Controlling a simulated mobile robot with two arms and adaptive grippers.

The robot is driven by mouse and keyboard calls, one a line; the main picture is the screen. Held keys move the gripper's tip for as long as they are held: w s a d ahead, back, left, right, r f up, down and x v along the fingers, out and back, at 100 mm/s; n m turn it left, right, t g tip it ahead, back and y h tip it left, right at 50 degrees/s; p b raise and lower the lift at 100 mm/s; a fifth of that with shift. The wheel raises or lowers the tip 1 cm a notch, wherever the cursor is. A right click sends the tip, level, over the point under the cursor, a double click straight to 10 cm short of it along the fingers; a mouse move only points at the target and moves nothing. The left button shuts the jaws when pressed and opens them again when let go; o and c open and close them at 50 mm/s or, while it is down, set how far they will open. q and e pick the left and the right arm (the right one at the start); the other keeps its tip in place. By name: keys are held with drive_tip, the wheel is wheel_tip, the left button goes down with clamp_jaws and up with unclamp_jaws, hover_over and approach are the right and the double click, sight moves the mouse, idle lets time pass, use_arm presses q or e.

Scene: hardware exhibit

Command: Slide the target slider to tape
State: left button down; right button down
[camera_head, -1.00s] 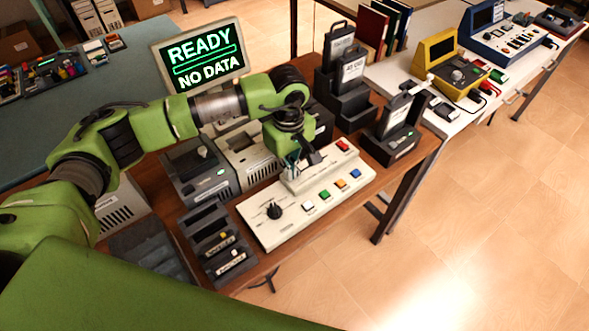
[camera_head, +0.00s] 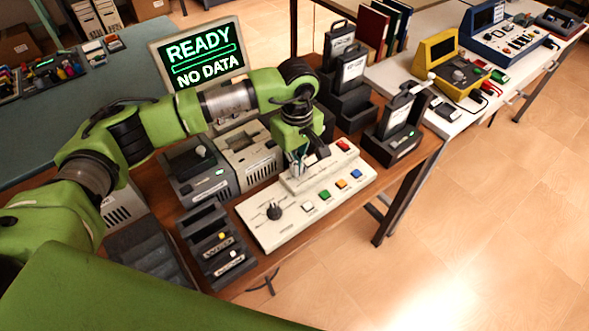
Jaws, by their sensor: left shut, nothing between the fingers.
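A white control panel (camera_head: 262,222) lies on the wooden table, with a raised strip (camera_head: 320,176) along its back part. My left gripper (camera_head: 299,172) points down at this strip, near its left end. It is shut with nothing held. The slider and its tape label cannot be made out; the gripper covers part of the strip, and I cannot tell whether the fingers touch anything. A black knob (camera_head: 274,212) stands at the panel's left, and white, green, orange and blue buttons (camera_head: 341,184) line its front. A red button (camera_head: 343,145) is at the back right. My right gripper is not in view.
A screen (camera_head: 204,62) reads "READY NO DATA". Grey boxy devices (camera_head: 200,172) stand behind the panel, and a dark slotted rack (camera_head: 219,246) is at its left. A black holder (camera_head: 388,149) stands at the right. Open floor lies in front.

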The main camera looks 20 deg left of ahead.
use_arm(q)
drive_tip(key=shift+w, duration=0.15)
drive_tip(key=shift+s+a, duration=0.1)
drive_tip(key=shift+s, duration=0.1)
idle(0.4)
drive_tip(key=shift+r, duration=0.1)
wheel_tip(320, 180, up, 7)
drive_tip(key=p, duration=0.2)
idle(0.4)
idle(0.4)
